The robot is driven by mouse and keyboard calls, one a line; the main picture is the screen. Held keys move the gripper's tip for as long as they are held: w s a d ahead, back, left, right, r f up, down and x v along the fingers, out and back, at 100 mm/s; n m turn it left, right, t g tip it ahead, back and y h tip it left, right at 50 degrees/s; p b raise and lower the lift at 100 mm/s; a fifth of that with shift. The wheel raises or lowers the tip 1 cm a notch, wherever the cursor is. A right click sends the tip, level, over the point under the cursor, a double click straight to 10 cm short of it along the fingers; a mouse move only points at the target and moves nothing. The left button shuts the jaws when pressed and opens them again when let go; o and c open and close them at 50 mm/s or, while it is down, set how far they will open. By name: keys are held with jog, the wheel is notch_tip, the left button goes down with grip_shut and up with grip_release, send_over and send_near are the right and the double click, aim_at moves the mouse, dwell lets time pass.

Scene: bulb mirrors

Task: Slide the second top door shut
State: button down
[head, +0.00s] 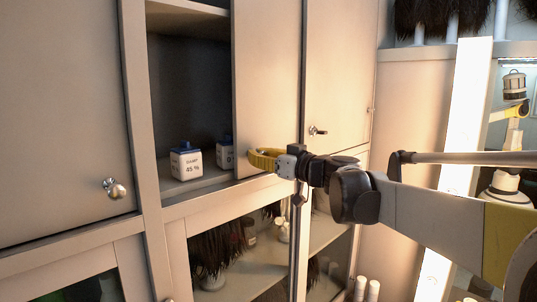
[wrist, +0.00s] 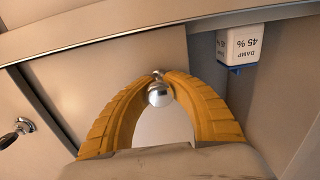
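The second top door (head: 266,75) is a pale sliding panel covering the right part of its compartment; the left part stands open. In the wrist view, turned upside down, the door (wrist: 95,85) ends at an edge left of the opening. Its round metal knob (wrist: 160,95) sits between the tips of my yellow gripper fingers (wrist: 160,76), which close in on both sides and appear to touch it. In the head view my gripper (head: 262,160) is at the door's lower part, and the knob is hidden behind it.
A white box marked DAMP 45 % (head: 186,162) stands in the opening, with another box (head: 225,153) behind it near the door edge. A left door with a knob (head: 115,190) and a right door with a handle (head: 317,131) flank it. Glass-fronted shelves (head: 235,250) lie below.

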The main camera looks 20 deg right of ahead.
jog(key=s+a, duration=0.4)
jog(key=a, duration=0.6)
jog(key=s+a, duration=0.4)
jog(key=a, duration=0.6)
jog(key=shift+p, duration=0.3)
jog(key=c, duration=1.5)
grip_release()
jog(key=shift+s+r, duration=0.1)
jog(key=shift+s, duration=0.2)
jog(key=v, duration=1.2)
